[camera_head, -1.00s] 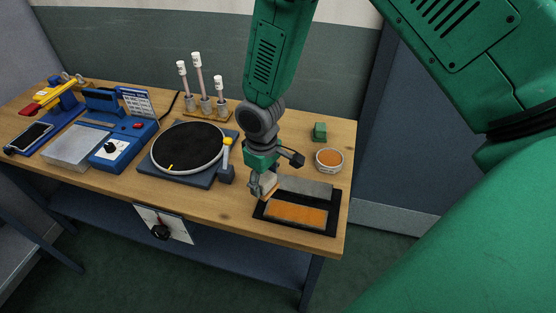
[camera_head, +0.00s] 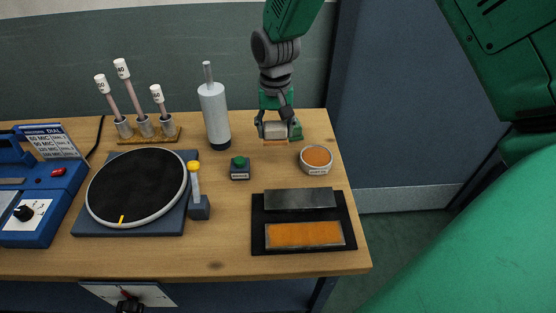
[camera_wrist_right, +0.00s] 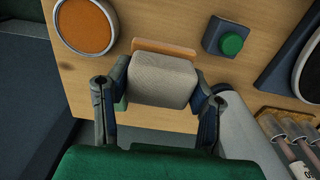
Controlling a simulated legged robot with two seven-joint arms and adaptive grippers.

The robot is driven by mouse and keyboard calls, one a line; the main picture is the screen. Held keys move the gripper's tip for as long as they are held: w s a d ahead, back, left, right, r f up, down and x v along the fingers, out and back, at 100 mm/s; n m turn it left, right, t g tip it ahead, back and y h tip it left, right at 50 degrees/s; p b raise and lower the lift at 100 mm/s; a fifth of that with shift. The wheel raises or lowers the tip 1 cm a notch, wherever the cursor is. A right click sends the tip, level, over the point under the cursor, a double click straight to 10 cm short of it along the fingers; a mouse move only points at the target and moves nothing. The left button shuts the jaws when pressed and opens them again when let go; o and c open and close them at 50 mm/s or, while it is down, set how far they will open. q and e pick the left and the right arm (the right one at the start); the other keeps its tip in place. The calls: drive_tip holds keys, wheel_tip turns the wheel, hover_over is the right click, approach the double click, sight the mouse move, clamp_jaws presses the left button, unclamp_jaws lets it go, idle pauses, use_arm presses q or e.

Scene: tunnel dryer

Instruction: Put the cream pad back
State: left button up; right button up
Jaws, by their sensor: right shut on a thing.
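The cream pad (camera_head: 276,130) is a small pale block with an orange underside. My right gripper (camera_head: 277,132) is shut on it at the back right of the bench. In the right wrist view the pad (camera_wrist_right: 162,82) sits between the two fingers, with its orange edge facing the bench. I cannot tell whether it touches the bench top. A black tray (camera_head: 258,221) in front holds a dark grey plate (camera_head: 300,199) and an orange slab (camera_head: 304,234). My left gripper is not in view.
A round orange-filled dish (camera_head: 316,159) stands right of the gripper, and a green-button box (camera_head: 240,169) stands left. A grey cylinder (camera_head: 214,118), a tube stand (camera_head: 150,137) and a black turntable (camera_head: 138,188) are farther left. The bench's right edge is close.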

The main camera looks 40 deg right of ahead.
hover_over(277, 164)
drive_tip(key=d, duration=0.1)
drive_tip(key=f, duration=0.6)
drive_tip(key=shift+d, duration=0.2)
drive_tip(key=shift+f, duration=0.2)
drive_tip(key=a+f, duration=0.1)
drive_tip(key=f, duration=0.1)
drive_tip(key=shift+a+f, duration=0.4)
drive_tip(key=shift+a, duration=0.15)
drive_tip(key=shift+d+f, duration=0.25)
drive_tip(key=shift+d, duration=0.15)
drive_tip(key=o, duration=1)
drive_tip(key=shift+d, duration=0.25)
drive_tip(key=shift+d+f, duration=0.1)
drive_tip(key=shift+d, duration=0.1)
drive_tip(key=shift+a+r, duration=0.25)
drive_tip(key=shift+a, duration=0.2)
drive_tip(key=shift+a+r, duration=0.15)
drive_tip(key=shift+r, duration=0.15)
drive_tip(key=r, duration=0.7)
drive_tip(key=d+r, duration=0.1)
drive_tip(key=r, duration=0.2)
drive_tip(key=shift+r, duration=0.15)
drive_tip(key=shift+a+r, duration=0.25)
drive_tip(key=shift+r, duration=0.25)
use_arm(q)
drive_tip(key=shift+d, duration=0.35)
use_arm(e)
drive_tip(key=shift+a+r, duration=0.1)
drive_tip(key=shift+a, duration=0.15)
